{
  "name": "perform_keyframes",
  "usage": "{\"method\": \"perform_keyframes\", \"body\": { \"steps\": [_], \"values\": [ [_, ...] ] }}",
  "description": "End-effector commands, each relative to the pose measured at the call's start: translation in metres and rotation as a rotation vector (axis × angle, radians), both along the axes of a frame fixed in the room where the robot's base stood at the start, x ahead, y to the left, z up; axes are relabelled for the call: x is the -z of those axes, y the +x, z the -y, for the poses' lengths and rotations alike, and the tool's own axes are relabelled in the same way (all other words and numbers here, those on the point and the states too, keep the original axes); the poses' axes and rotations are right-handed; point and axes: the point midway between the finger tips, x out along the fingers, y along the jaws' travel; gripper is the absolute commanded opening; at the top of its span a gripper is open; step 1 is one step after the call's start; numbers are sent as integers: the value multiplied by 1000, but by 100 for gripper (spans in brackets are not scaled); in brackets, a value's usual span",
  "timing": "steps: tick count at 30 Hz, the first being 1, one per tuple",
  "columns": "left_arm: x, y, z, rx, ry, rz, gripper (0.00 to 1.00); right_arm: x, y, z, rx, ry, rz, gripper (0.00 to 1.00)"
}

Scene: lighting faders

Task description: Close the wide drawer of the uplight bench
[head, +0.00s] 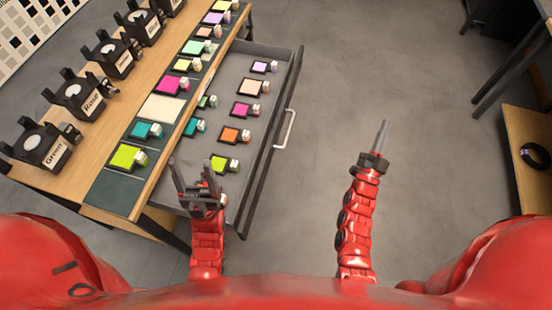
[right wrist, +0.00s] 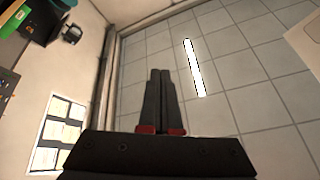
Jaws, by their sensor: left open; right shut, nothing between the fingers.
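The wide drawer (head: 262,55) of the uplight bench (head: 163,190) is pulled out to the right. Its pale bar handle (head: 287,129) is on the outer front, facing right. Several coloured gel swatches with small tagged clips lie inside, such as an orange one (head: 230,135). My left gripper (head: 192,172) is open over the near end of the drawer and bench edge; I cannot tell whether it touches either. My right gripper (head: 384,128) is shut and empty, to the right of the handle and apart from it. The right wrist view also shows its closed fingers (right wrist: 160,78).
Black lamp units, such as the one labelled Green (head: 40,145), line the bench's left side. Swatches lie on a dark strip along the bench top. A wooden shelf (head: 523,140) with a black ring (head: 535,155) stands far right. The floor (head: 400,70) between is clear.

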Motion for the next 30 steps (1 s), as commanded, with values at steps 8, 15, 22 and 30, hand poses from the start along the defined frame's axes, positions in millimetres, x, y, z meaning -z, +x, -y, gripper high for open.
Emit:
{"method": "perform_keyframes", "body": {
  "steps": [8,15,22,30],
  "values": [
    [38,0,0,0,0,0,64,262,56,38,-91,823,-588,0],
    [64,0,0,0,0,0,64,368,37,-53,-286,1604,-942,0],
    [88,0,0,0,0,0,64,313,10,-148,-652,2241,-1223,0],
    [101,0,0,0,0,0,64,213,-23,-169,-1045,2527,-1454,0]
  ]
}}
